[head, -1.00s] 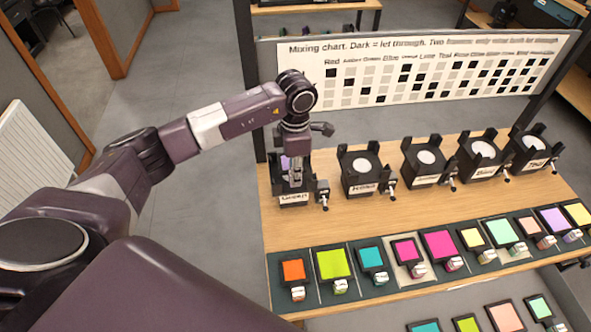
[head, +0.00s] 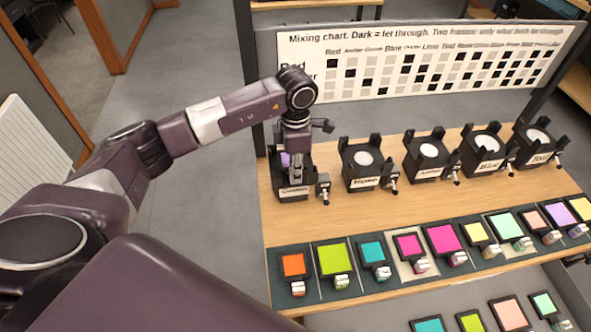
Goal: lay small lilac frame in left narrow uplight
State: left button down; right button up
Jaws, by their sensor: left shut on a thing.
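My left gripper (head: 296,172) points straight down over the leftmost uplight (head: 291,192), a black holder with upright corner posts and a white label. It is shut on the small lilac frame (head: 286,160), of which only a lilac sliver shows beside the fingers. The frame is at the top of that uplight, among its posts. The gripper hides most of both, so I cannot tell whether the frame touches the seat. My right gripper is not in view.
Several other uplights with round white lamps stand to the right, the nearest one (head: 363,165) empty. In front, a row of coloured frames lies on dark mats, including another lilac frame (head: 558,213). A mixing chart (head: 420,72) stands behind. Bare wood (head: 400,210) lies between the rows.

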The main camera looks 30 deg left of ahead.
pick_arm(q)
jog(key=shift+f+b, duration=0.7)
jog(key=shift+f, duration=0.15)
jog(key=shift+f+b, duration=0.45)
jog(key=shift+f, duration=0.05)
jog(key=c, duration=1.7)
grip_release()
jog(key=shift+c, duration=0.2)
jog(key=shift+r, duration=0.15)
notch_tip(320, 180, up, 12)
jog(key=shift+f, duration=0.2)
notch_tip(320, 180, up, 7)
jog(key=p, duration=0.4)
jog(key=shift+r, duration=0.1)
